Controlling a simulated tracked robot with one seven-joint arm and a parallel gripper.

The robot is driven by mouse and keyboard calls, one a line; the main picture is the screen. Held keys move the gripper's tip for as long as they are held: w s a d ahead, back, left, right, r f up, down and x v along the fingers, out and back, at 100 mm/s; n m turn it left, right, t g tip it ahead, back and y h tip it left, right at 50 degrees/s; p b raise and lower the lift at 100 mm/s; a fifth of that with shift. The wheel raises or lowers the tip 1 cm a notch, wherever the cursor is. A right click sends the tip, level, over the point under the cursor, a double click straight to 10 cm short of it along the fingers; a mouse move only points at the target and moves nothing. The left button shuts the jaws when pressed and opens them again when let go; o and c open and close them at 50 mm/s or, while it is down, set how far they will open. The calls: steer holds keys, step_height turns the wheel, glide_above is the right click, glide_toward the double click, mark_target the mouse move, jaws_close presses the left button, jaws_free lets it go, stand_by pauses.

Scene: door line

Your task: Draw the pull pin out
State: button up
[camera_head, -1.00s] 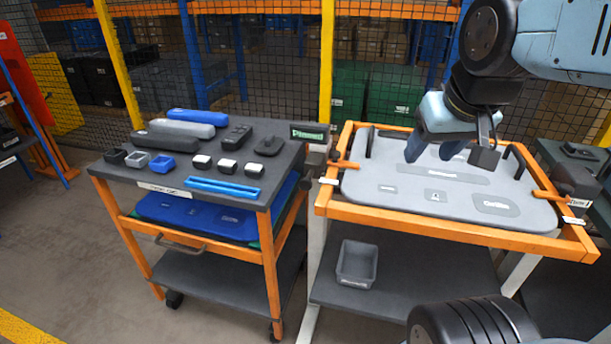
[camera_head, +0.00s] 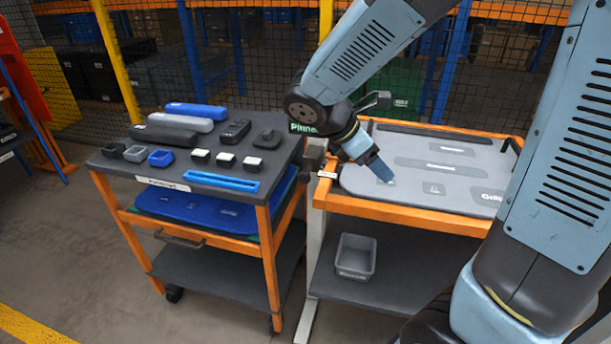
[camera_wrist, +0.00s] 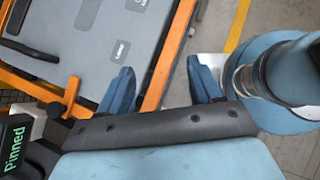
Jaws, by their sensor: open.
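In the head view my arm mostly hides that area. A display (camera_wrist: 16,150) beside it reads "Pinned" in green; part of it also shows in the head view (camera_head: 303,128). My gripper (camera_wrist: 162,78) is open, its two blue fingers wide apart with nothing held. The orange frame rail (camera_wrist: 168,55) shows between and beyond them. In the head view my gripper (camera_head: 384,174) is over the grey panel's left part, apart from the pin.
The grey panel (camera_head: 430,185) lies in the orange frame (camera_head: 400,204) and has black handles. A dark cart top (camera_head: 185,150) with several small parts stands left. A grey bin (camera_head: 356,258) sits on the shelf below. Mesh fencing stands behind.

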mark_target(301, 179)
steer(key=w+a+f+n+t+h, duration=0.1)
steer(key=a+n, duration=0.2)
steer(key=w+a+f+n+t+h, duration=0.1)
steer(key=w+a+f+n, duration=0.1)
steer(key=n, duration=0.2)
steer(key=w+a+f+n+t+h, duration=0.1)
steer(key=w+a+f+n+t, duration=0.1)
steer(key=a+n, duration=0.1)
steer(key=shift+a+f+n+h, duration=0.25)
steer(key=shift+a+n+h, duration=0.1)
steer(key=shift+n+h, duration=0.05)
steer(key=w+a+f+n+t+y, duration=0.1)
steer(key=a+f+n+t, duration=0.3)
steer(key=a+n, duration=0.2)
steer(key=w+a+f+n+t, duration=0.1)
steer(key=a+f+n+t, duration=0.25)
steer(key=a+n, duration=0.3)
steer(key=x, duration=1.3)
steer(key=shift+f, duration=0.15)
jaws_close()
